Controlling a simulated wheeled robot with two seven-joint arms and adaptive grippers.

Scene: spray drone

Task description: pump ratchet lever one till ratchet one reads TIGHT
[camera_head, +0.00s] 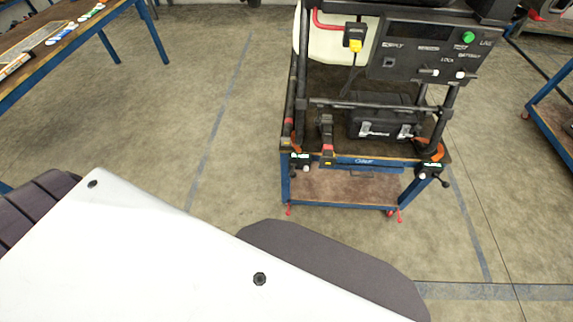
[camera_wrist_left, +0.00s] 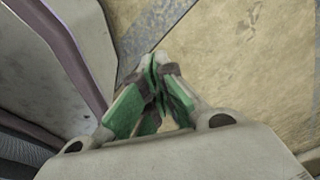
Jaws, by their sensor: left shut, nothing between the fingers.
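Two small ratchets sit at the front corners of the blue-edged cart (camera_head: 365,160) in the head view. The left ratchet (camera_head: 300,161) and the right ratchet (camera_head: 432,167) each have a small lit greenish display, too small to read. I cannot tell which is ratchet one. A dark upright handle with a red band (camera_head: 326,138) stands near the left ratchet. My left gripper (camera_wrist_left: 155,62) shows only in the left wrist view. Its green-padded fingers are together and empty over the bare floor, away from both ratchets. My right gripper is not in view.
A black case (camera_head: 378,118) lies on the cart under a dark control panel (camera_head: 430,55) with a green button. A blue-legged table (camera_head: 75,30) stands at upper left, and another blue cart (camera_head: 555,115) at right. Open floor (camera_head: 215,60) lies left of the cart.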

